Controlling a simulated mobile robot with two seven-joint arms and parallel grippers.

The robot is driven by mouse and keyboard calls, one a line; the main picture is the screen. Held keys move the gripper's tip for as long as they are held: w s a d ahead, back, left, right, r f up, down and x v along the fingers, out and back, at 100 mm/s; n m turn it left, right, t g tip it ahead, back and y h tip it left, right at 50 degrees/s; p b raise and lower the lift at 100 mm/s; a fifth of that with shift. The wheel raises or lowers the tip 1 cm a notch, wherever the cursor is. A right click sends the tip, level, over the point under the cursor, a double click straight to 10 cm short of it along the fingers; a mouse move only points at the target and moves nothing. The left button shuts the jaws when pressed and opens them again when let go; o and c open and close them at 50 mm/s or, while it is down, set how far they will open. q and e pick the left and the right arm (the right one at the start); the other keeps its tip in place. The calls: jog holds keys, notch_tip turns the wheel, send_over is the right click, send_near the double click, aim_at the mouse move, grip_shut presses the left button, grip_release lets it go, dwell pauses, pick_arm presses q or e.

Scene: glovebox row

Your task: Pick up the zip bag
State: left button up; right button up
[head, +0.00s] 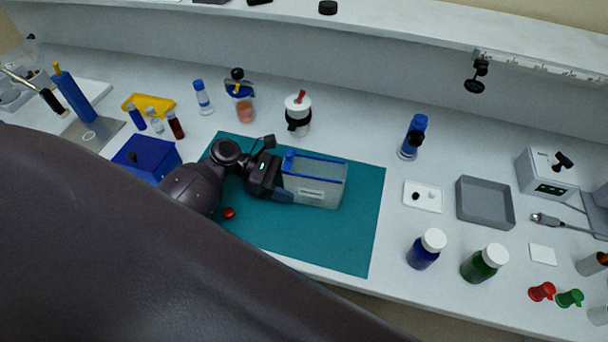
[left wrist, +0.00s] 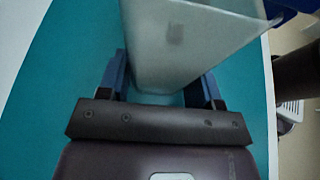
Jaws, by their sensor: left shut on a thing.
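The zip bag (head: 325,184) is a clear, greyish pouch with a blue zip strip along its top edge. In the head view it is over the teal mat (head: 350,240). My left gripper (head: 283,180) is shut on the bag's left end, with blue fingers on either side of it. In the left wrist view the pale bag (left wrist: 185,40) rises between the two fingers of my left gripper (left wrist: 163,85). I cannot tell whether the bag touches the mat. My right gripper is not in view.
A blue box (head: 147,158) stands left of the mat, and a small red ball-like thing (head: 229,213) lies on it. A white bottle with a black band (head: 298,113) stands behind. Right are a white tray (head: 432,205), a grey tray (head: 486,222) and blue (head: 424,255) and green (head: 480,267) bottles.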

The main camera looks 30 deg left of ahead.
aim_at(287, 152)
pick_arm(q)
jog(key=shift+r, duration=0.45)
notch_tip(287, 152, up, 7)
jog(key=shift+r+p, duration=0.15)
jog(key=shift+p, duration=0.45)
notch_tip(287, 152, up, 10)
jog(key=shift+r+p, duration=0.2)
jog(key=shift+p, duration=0.3)
jog(key=shift+r, duration=0.5)
jog(key=shift+f, duration=1.15)
jog(key=shift+f+b, duration=0.4)
jog(key=shift+f, duration=2.3)
jog(key=shift+f+b, duration=0.6)
jog(key=shift+f, duration=1.9)
jog(key=shift+f+b, duration=0.8)
jog(key=shift+f, duration=1.8)
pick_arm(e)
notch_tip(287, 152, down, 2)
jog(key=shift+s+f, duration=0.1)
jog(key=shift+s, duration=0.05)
